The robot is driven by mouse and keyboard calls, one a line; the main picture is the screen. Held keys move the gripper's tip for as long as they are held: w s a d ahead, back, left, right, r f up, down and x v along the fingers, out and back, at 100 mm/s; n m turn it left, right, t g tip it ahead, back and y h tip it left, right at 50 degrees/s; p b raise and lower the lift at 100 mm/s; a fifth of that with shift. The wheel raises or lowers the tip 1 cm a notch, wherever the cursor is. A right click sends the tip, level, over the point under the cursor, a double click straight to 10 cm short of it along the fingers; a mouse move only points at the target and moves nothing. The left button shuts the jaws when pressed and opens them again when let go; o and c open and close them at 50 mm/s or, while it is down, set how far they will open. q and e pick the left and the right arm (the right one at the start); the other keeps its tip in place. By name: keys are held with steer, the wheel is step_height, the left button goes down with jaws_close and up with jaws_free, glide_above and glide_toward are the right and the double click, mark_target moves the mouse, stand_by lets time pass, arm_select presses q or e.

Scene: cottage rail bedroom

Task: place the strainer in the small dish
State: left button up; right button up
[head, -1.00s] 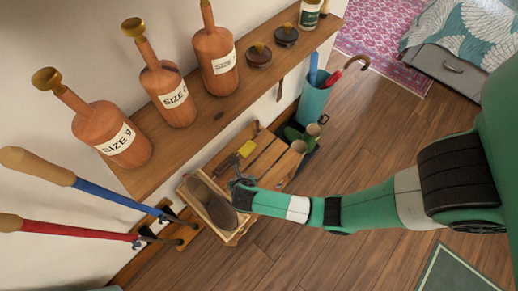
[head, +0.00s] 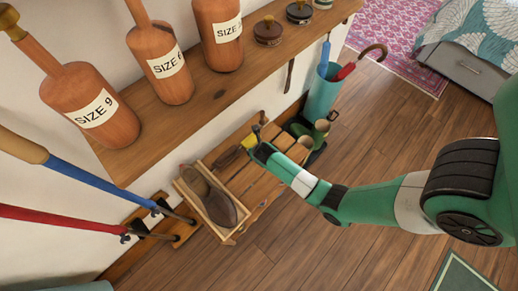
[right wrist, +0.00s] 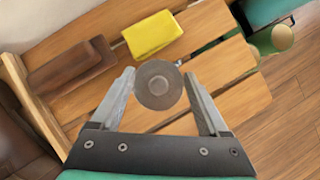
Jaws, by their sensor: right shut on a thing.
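My right gripper (head: 260,143) is over the slatted wooden bench (head: 240,180). In the right wrist view the right gripper (right wrist: 160,76) is shut on a grey round disc (right wrist: 158,85) with a small raised centre, seen end-on between the fingertips. Its lower part is hidden, and I cannot tell whether it is the strainer. No small dish can be made out in either view. Beyond the fingers, a yellow cloth (right wrist: 152,35) and a brown block (right wrist: 72,69), perhaps a brush, lie on the bench. My left gripper is out of view.
A wooden tray with a brown shoe (head: 213,200) is at the bench's near end. The wooden floor on the right is open.

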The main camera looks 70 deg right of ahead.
steer(key=f+b, duration=0.1)
steer(key=f, duration=0.1)
steer(key=f+b, duration=0.2)
steer(key=shift+d+f, duration=0.1)
steer(key=shift+d, duration=0.3)
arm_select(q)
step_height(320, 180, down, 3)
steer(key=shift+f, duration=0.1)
arm_select(e)
steer(key=o, duration=1.5)
arm_select(q)
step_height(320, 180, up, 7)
steer(key=p, duration=0.7)
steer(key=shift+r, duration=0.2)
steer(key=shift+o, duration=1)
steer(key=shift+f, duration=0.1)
arm_select(e)
steer(key=v, duration=1.2)
